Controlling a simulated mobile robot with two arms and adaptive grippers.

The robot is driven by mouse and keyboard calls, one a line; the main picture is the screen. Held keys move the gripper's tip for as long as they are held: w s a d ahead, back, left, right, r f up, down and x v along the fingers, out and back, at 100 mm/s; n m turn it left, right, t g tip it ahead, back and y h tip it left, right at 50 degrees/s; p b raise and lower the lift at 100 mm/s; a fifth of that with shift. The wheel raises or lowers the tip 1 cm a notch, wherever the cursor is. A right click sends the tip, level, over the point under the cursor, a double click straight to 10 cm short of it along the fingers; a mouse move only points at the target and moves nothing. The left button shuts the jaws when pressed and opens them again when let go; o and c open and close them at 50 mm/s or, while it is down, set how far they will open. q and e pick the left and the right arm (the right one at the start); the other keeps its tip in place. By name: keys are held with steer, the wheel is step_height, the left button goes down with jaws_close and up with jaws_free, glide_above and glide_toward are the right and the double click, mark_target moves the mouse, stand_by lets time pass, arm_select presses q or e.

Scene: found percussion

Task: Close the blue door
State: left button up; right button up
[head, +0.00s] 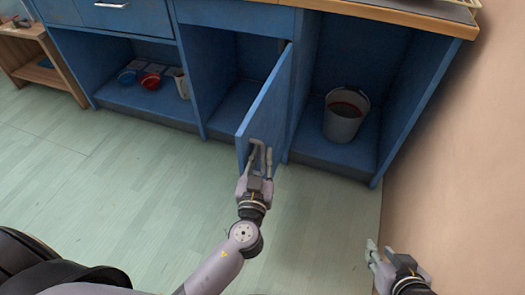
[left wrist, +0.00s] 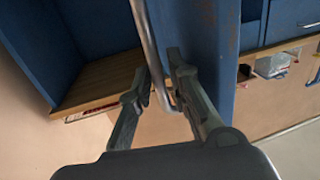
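The blue door (head: 267,108) stands open, swung out from the middle compartment of the blue cabinet. Its pale bar handle (head: 262,150) is near the door's lower outer edge. My left gripper (head: 257,162) is at this handle. In the left wrist view, the metal handle (left wrist: 149,45) passes between the spread fingers of my left gripper (left wrist: 160,68), with the door (left wrist: 215,65) just right of them. The fingers do not look closed on the bar. My right gripper (head: 379,247) is open and empty, low at the right, away from the door.
A grey bucket (head: 342,116) stands in the right compartment. A blue item (head: 127,77), a red item (head: 150,80) and a pale cup (head: 182,85) sit in the left compartment. A beige wall (head: 455,160) bounds the right. The green floor (head: 130,170) is clear.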

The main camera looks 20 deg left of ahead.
arm_select(q)
steer(key=shift+w, duration=0.45)
steer(key=shift+c, duration=0.3)
jaws_close()
